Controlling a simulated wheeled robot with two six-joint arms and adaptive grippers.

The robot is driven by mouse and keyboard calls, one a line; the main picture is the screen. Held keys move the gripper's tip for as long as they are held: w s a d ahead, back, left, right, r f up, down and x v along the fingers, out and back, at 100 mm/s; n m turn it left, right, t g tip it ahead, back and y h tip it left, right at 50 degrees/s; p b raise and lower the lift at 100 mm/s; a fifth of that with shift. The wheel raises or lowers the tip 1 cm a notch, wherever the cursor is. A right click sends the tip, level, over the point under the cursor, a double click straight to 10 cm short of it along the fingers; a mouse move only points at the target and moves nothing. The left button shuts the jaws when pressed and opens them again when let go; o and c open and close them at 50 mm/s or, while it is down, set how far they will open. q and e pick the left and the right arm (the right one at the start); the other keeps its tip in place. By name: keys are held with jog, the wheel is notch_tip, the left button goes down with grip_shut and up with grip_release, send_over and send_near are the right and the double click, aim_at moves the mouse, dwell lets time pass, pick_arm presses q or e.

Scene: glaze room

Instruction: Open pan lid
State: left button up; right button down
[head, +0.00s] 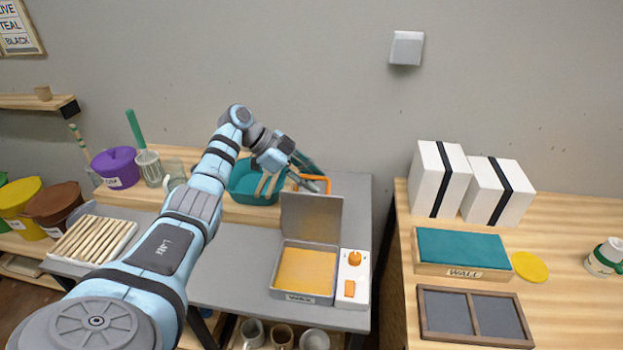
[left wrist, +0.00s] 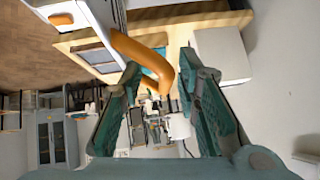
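The pan (head: 304,275) is a grey square tray with a yellow-orange inside and a label on its front, on the grey table. Its grey lid (head: 311,218) stands upright at the pan's back edge, so the pan is open. The lid's orange loop handle (head: 322,181) shows behind the lid's top. My left gripper (head: 314,178) is beside the handle, behind the lid. In the left wrist view the orange handle (left wrist: 150,62) lies between the parted fingers of the left gripper (left wrist: 160,60); I cannot tell whether it touches one. My right gripper is not in view.
A control box (head: 354,278) with an orange knob adjoins the pan's right side. A teal basin (head: 245,186) stands behind my left arm. A wooden table (head: 560,300) at the right holds white boxes (head: 440,178) and a teal block (head: 463,246). A wall rises behind.

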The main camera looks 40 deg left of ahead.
pick_arm(q)
jog(key=v, duration=1.2)
